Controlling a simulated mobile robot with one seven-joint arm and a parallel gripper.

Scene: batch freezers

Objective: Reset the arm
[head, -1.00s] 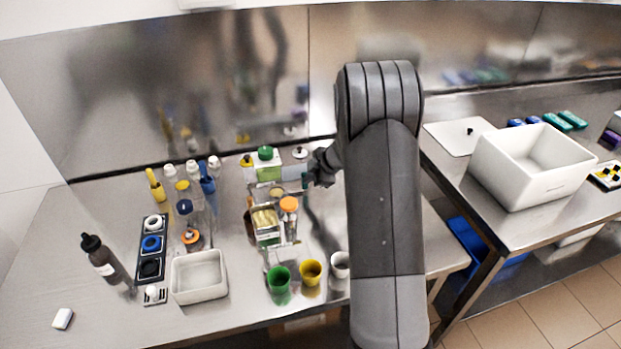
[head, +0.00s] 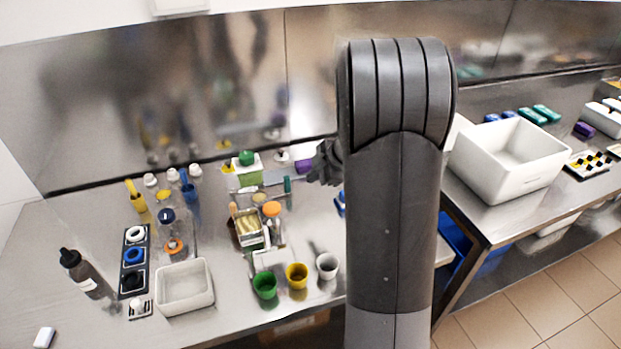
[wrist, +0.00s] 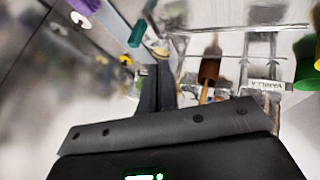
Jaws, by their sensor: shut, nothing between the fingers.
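My gripper (head: 322,163) shows in the head view at the left of my raised arm, partly hidden by it, above the back right of the steel table (head: 215,330). In the wrist view my closed dark fingers (wrist: 157,85) have nothing between them. A brown-handled tool (wrist: 209,68) and clear racks lie beyond them, partly blurred.
The table holds a white bin (head: 185,287), a green cup (head: 265,285), a yellow cup (head: 297,275), a white cup (head: 327,266), a dark bottle (head: 80,272) and several other bottles. A large white box (head: 510,160) stands on the right bench. The table's front left is mostly clear.

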